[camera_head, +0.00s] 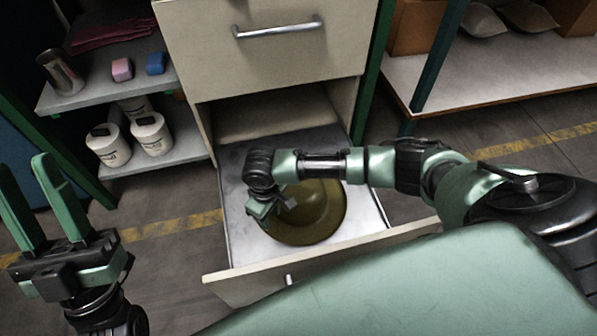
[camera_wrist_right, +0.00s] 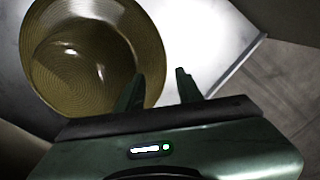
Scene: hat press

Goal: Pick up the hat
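The olive-brown round hat (camera_head: 322,222) lies in the open lower drawer (camera_head: 240,240), partly covered by my right arm in the head view. In the right wrist view the hat (camera_wrist_right: 85,50) fills the upper left. My right gripper (camera_head: 276,213) points down over the hat's left part. In the wrist view my right gripper (camera_wrist_right: 158,88) has its fingers apart. One finger overlaps the hat's edge and the other is over the bare drawer floor. I cannot tell if it touches the hat. My left gripper (camera_head: 22,190) is open and empty at the far left, its fingers pointing up.
A closed upper drawer (camera_head: 270,45) with a metal handle is above the open one. A shelf (camera_head: 190,145) on the left holds white tubs (camera_head: 150,135), a pink block (camera_head: 121,69) and a blue block (camera_head: 155,63). A workbench shelf (camera_head: 490,80) stands at the right.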

